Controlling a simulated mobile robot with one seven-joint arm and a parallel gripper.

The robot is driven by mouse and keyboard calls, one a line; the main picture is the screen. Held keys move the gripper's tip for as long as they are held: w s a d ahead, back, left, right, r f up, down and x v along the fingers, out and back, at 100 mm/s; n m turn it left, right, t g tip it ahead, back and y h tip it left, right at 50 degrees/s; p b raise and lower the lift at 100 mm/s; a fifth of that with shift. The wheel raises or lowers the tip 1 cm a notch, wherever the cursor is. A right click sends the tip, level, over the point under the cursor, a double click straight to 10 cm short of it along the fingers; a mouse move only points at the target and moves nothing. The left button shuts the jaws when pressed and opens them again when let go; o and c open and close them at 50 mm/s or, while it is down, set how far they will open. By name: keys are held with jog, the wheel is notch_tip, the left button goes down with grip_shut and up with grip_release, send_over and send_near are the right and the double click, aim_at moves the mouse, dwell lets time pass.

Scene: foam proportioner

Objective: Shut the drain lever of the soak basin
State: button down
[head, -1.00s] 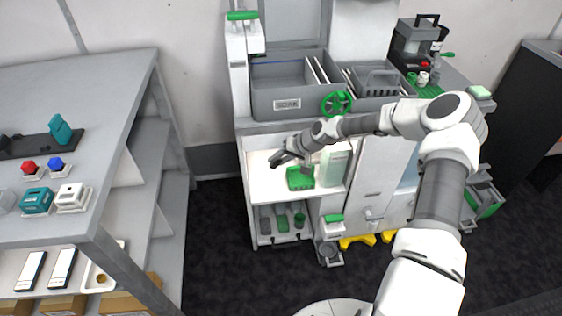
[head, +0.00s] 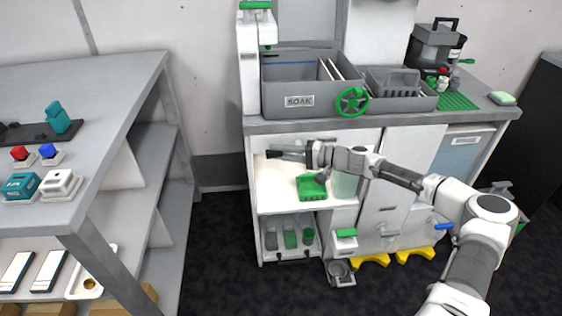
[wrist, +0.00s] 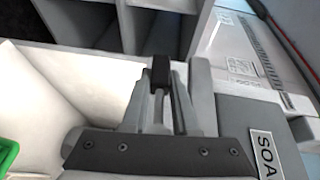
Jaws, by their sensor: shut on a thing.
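The grey soak basin (head: 312,98), labelled SOAK, stands on the counter. Its label and side also show at the right of the wrist view (wrist: 265,150). My gripper (head: 280,154) is under the counter edge, inside the open white cabinet bay below the basin. In the wrist view, my gripper (wrist: 160,95) is shut on a thin grey stem with a dark end block, which appears to be the drain lever (wrist: 159,72). The fingers hide part of it. In the head view the lever cannot be told apart from my dark fingertips.
A green scoop-like tray (head: 311,188) sits in the bay below my gripper. A green handwheel (head: 351,101) is on the basin's front. The counter (head: 400,118) lies above my arm. A separate shelf table (head: 95,85) stands at left, with floor between.

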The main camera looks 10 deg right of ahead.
jog(key=shift+a+r+m+y+b, duration=0.1)
jog(key=shift+r+m+y+b, duration=0.3)
jog(key=shift+y, duration=0.3)
jog(key=c, duration=0.7)
grip_release()
jog(key=p+v, duration=0.2)
jog(key=v, duration=1.5)
jog(key=shift+s+f+p, duration=0.1)
jog(key=shift+s+p, duration=0.2)
jog(key=shift+p, duration=0.1)
